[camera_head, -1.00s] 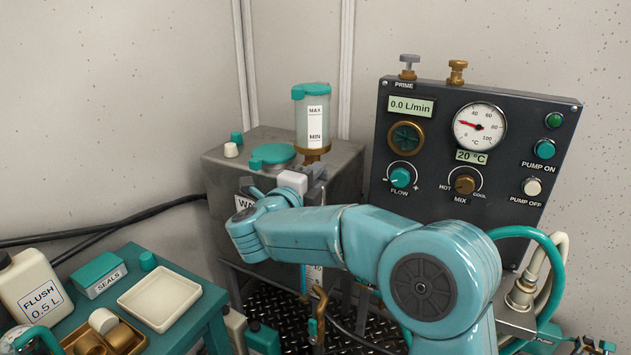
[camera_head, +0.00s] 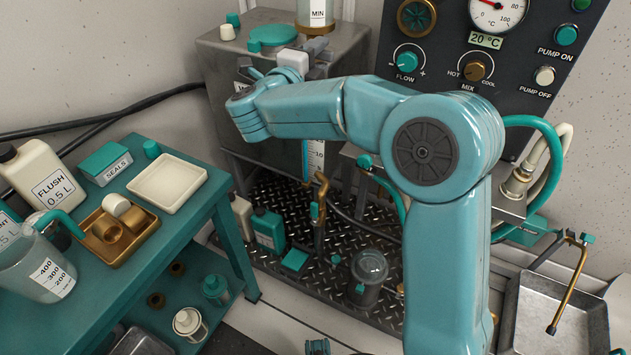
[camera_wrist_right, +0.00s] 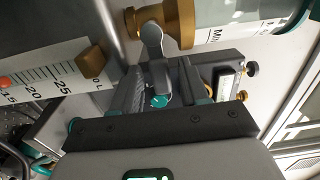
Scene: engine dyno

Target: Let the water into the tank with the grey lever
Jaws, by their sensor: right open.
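The grey lever (camera_wrist_right: 153,42) shows in the wrist view, hanging from the brass fitting (camera_wrist_right: 168,20) under the clear filler vessel (camera_wrist_right: 240,25). My right gripper (camera_wrist_right: 159,78) is open, with its dark fingers reaching toward the lever. The lever's lower end appears between the fingers; I cannot tell whether they touch it. In the head view my right gripper (camera_head: 318,62) is at the tank's front right, partly hidden by its own wrist. The grey metal tank (camera_head: 225,65) has a level scale (camera_wrist_right: 45,75) on its front. My left gripper is out of view.
The control panel (camera_head: 520,85) stands right of the tank. A teal bench (camera_head: 200,225) at left holds a flush bottle (camera_head: 45,185), a jug (camera_head: 40,270) and trays. Black tread plate (camera_head: 290,200) lies below the tank, with bottles and a glass dome (camera_head: 370,266). A metal sink (camera_head: 545,320) is at right.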

